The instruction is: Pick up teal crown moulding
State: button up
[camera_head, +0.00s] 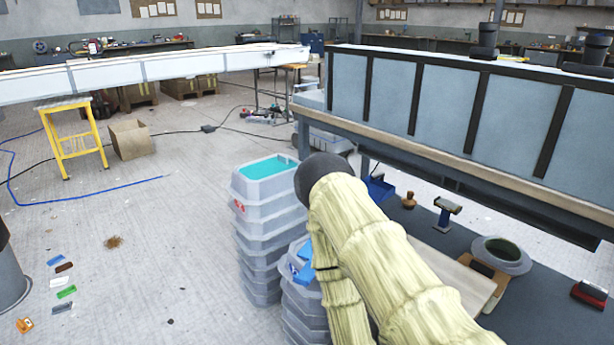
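I cannot pick out a teal crown moulding for certain. A flat teal surface (268,167) shows inside the top of the taller stack of grey tubs (262,215), just left of my arm; I cannot tell if it is a separate piece. Several small coloured pieces lie on the floor at the lower left, among them a blue one (55,260) and a green one (66,292). My arm, in a pale yellow sleeve, rises from the bottom right and bends at a dark rounded joint. My gripper does not show.
A second tub stack (303,312) with blue items stands partly behind my arm. A long workbench (400,150) with a dark lower shelf (425,222) fills the right. A yellow stool (75,140) and a cardboard box (131,139) stand at left. The left floor is mostly clear, with cables.

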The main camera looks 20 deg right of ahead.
aim_at(260, 182)
jog(key=z, duration=0.05)
jog(key=i, duration=0.95)
jog(key=u, duration=0.05)
